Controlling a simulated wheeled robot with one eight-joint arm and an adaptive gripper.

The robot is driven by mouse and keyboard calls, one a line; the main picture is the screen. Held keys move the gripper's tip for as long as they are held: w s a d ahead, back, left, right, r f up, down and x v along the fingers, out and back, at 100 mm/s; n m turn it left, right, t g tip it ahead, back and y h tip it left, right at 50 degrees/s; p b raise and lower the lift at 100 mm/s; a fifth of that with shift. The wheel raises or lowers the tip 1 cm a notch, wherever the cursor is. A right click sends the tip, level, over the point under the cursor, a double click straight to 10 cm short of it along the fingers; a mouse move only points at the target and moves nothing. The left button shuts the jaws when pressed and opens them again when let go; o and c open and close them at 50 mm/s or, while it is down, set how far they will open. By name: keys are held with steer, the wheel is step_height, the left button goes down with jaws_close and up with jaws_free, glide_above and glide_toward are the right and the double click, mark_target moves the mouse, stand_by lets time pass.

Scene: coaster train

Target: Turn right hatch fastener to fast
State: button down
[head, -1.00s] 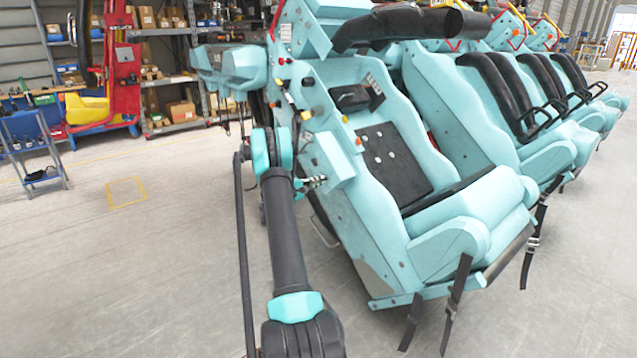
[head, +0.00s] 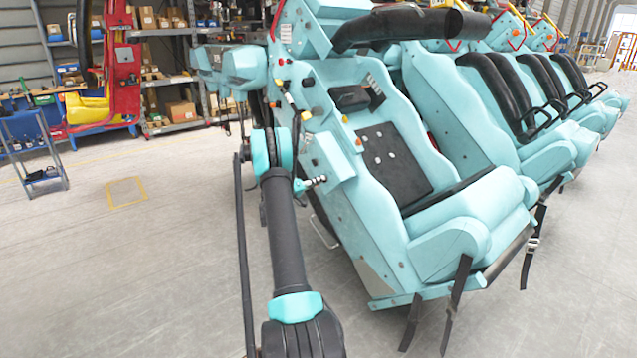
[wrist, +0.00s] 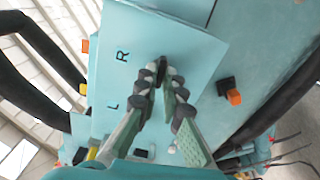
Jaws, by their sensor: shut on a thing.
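In the wrist view, a pale teal hatch panel (wrist: 190,45) carries the dark letters R and L. My gripper (wrist: 163,82) reaches to the panel, and its two fingers with dark pads close on a small dark fastener (wrist: 162,64) beside the letter R. The pads hide most of the fastener, so its turned position cannot be read. In the head view, my gripper (head: 316,181) is at the side of the near teal seat car (head: 330,160), and the held fastener is too small to make out.
An orange-tipped black knob (wrist: 230,92) stands right of the fingers in the wrist view. Thick black tubes pass at both sides.

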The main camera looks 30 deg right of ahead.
steer(key=shift+m, duration=0.7)
steer(key=c, duration=1.7)
jaws_free()
steer(key=a, duration=0.8)
steer(key=s+a, duration=0.1)
steer(key=a, duration=0.3)
steer(key=shift+s+f, duration=0.1)
steer(key=shift+f, duration=0.05)
